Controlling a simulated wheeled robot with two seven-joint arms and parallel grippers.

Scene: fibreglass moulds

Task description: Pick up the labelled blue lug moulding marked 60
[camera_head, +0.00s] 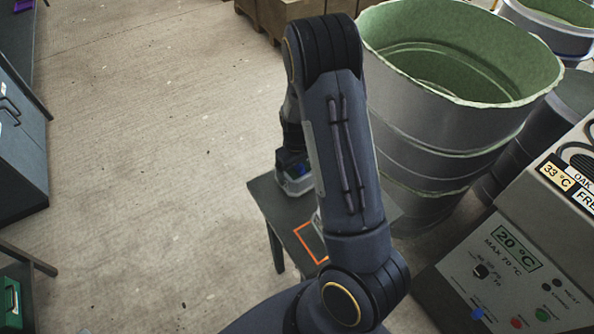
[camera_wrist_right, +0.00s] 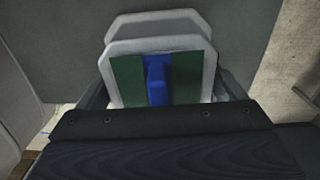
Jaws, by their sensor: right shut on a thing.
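In the head view my right arm reaches down over a small dark table (camera_head: 258,190). My right gripper (camera_head: 291,168) is at the table's far left part, largely hidden by my own wrist and arm. In the right wrist view the right gripper (camera_wrist_right: 163,84) has its dark fingers at the left and right of a piece with a blue middle, the blue lug moulding (camera_wrist_right: 157,80). Green panels flank the blue, and pale grey rounded edges show behind it. The gripper is shut on this piece. No mark 60 can be read. My left gripper is not in view.
An orange outline (camera_head: 304,243) marks the tabletop, partly behind my arm. A large grey drum with a green inside (camera_head: 450,130) stands close at the right. A control panel (camera_head: 515,270) is at the lower right. Open floor (camera_head: 150,150) lies to the left.

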